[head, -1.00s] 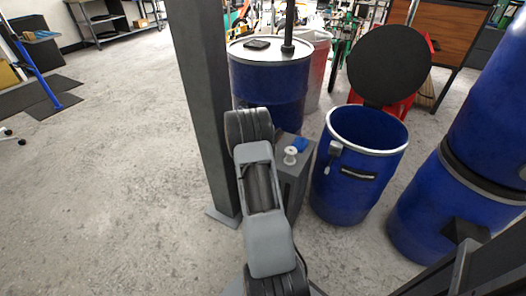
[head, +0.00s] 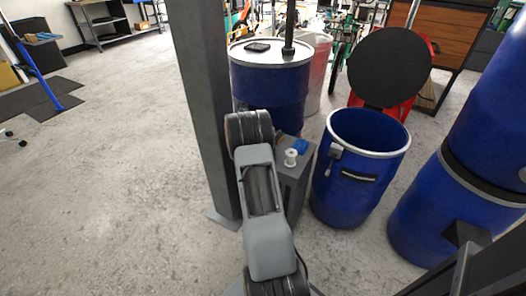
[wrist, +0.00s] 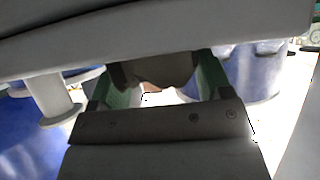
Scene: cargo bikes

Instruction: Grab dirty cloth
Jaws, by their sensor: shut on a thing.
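In the wrist view my gripper (wrist: 155,82) has two green-padded fingers. A crumpled brown-grey cloth (wrist: 160,72) is between them, and the fingers are closed on it from both sides. Part of the cloth is hidden behind the grey link across the top of the view. In the head view my arm reaches up the middle, and its gripper and the cloth are hidden.
An open blue drum (head: 348,190) stands right of my arm, and a closed blue drum (head: 268,95) stands behind it. A dark box (head: 293,185) bears a white spool (head: 291,157). A grey post (head: 205,110) rises left of the arm.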

